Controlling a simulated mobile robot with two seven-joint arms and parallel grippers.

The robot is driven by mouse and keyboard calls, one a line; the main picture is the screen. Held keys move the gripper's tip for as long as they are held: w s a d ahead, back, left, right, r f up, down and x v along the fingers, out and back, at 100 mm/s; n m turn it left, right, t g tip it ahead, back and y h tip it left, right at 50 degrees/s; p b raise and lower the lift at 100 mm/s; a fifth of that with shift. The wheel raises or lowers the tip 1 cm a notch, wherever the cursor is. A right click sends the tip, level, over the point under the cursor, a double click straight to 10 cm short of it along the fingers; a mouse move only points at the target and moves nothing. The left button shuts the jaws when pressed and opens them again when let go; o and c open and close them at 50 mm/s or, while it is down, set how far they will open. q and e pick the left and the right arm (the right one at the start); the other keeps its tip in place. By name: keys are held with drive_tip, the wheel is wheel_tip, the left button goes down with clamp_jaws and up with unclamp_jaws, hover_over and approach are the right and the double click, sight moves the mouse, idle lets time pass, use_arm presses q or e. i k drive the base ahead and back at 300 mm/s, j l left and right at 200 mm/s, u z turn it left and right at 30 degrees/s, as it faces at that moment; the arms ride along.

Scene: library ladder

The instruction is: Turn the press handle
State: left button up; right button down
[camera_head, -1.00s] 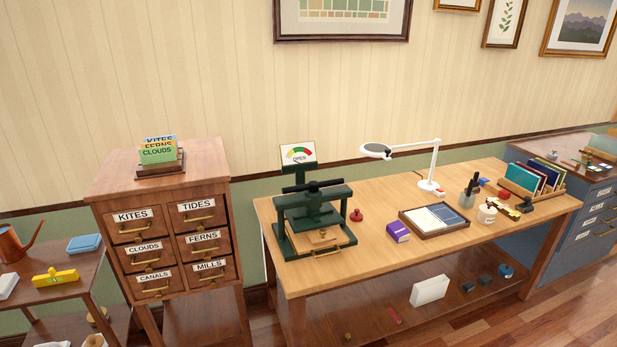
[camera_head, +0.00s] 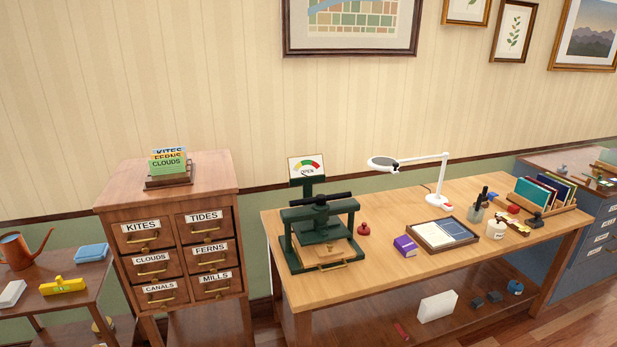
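A dark green book press (camera_head: 315,230) stands at the left end of the wooden table. Its black bar handle (camera_head: 320,200) lies across the top, roughly level from left to right. A wooden board with a brass pull (camera_head: 322,254) sits in the lower part of the press. Behind the press, a gauge sign (camera_head: 306,167) with a green, yellow and red arc reads OPEN. Neither of my grippers shows in the head view.
The table (camera_head: 380,256) also holds a red stamp (camera_head: 363,229), a purple box (camera_head: 405,245), a tray (camera_head: 443,248) and a white lamp (camera_head: 440,185). A labelled drawer cabinet (camera_head: 172,235) stands to the left.

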sight(321, 199)
drive_tip(key=i+u, duration=0.1)
drive_tip(key=u, duration=0.25)
drive_tip(key=l+u, duration=0.15)
drive_tip(key=u, duration=0.2)
drive_tip(key=i+l+u, duration=0.1)
drive_tip(key=u, duration=0.25)
drive_tip(key=i+l+u, duration=0.15)
drive_tip(key=l+u, duration=0.15)
drive_tip(key=l, duration=0.2)
drive_tip(key=i+l+u, duration=0.1)
drive_tip(key=l+u, duration=0.2)
drive_tip(key=l, duration=0.25)
drive_tip(key=l+u, duration=0.2)
drive_tip(key=l, duration=0.9)
drive_tip(key=i, duration=0.1)
